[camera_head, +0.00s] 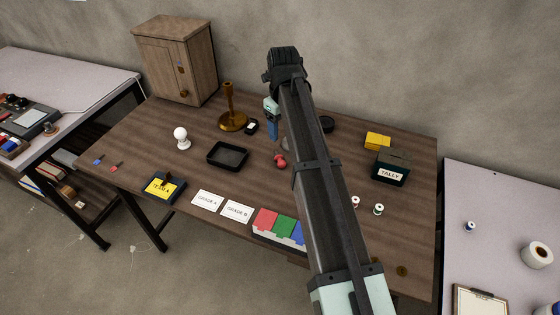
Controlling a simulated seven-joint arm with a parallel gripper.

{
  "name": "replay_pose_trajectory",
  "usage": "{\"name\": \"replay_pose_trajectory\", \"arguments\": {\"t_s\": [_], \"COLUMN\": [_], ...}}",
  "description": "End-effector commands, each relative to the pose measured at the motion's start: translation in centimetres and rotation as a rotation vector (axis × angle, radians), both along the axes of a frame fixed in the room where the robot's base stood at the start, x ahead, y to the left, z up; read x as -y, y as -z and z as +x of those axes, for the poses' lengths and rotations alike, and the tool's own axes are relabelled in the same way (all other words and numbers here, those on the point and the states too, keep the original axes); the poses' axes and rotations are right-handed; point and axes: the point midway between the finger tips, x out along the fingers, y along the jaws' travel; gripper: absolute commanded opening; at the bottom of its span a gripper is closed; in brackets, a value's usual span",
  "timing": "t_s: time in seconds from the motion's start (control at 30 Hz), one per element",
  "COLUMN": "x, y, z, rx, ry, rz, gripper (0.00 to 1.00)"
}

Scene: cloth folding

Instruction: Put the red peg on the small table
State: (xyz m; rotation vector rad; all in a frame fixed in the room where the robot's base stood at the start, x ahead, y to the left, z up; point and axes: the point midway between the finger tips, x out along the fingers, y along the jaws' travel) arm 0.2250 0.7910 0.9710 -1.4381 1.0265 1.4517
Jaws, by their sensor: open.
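A small red rounded piece (280,161) lies on the brown table (215,133), right of the black tray and just left of my arm. A tiny flat red piece (117,169) lies at the table's left end; I cannot tell for certain which is the red peg. My gripper (272,129) is open over the back middle of the table, above and behind the red rounded piece and apart from it. My arm hides part of the table. Pale tables stand left (75,72) and right (505,200); which is the small table is unclear.
A black tray (228,166), brass stand (229,121), white bulb-like piece (181,144), TALLY box (390,180), yellow block (377,141) and coloured bins (285,228) stand on the brown table. The right table holds a blue piece (470,227), tape roll (537,254) and clipboard (480,297), with free room at its back.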

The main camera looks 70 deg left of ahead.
Motion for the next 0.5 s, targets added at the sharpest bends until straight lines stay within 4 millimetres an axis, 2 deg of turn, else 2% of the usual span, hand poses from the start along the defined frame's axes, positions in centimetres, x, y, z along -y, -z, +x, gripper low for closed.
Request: {"name": "replay_pose_trajectory", "arguments": {"t_s": [0.2, 0.5], "x": [0.24, 0.25], "y": [0.00, 0.54], "z": [-0.06, -0.07], "rx": [-0.005, -0.006], "ry": [0.295, 0.418], "rz": [-0.012, -0.014], "gripper": [0.61, 0.61]}}
